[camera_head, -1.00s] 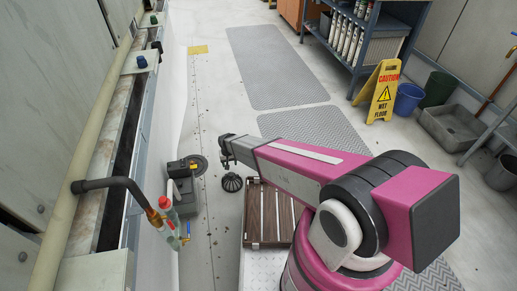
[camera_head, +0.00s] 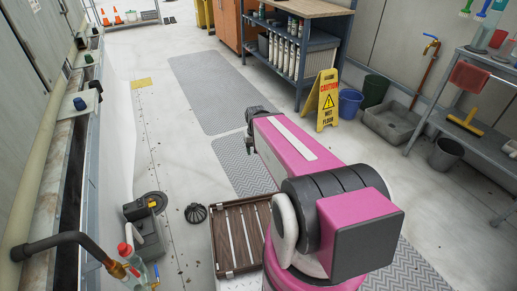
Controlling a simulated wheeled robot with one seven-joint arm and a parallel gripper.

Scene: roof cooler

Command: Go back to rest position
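My pink arm stretches from the lower right toward the middle of the view. My dark gripper (camera_head: 249,146) is at its far end, over the grey floor mats. It is small and partly hidden by the arm, so I cannot tell whether its fingers are open or shut. No held object shows.
A slatted wooden crate (camera_head: 231,269) is below the arm. A black ribbed round part (camera_head: 195,213) lies left of it, near a grey machine (camera_head: 147,240) and a red-capped bottle (camera_head: 128,256). A yellow wet-floor sign (camera_head: 327,100) stands ahead right. The floor at centre-left is mostly clear.

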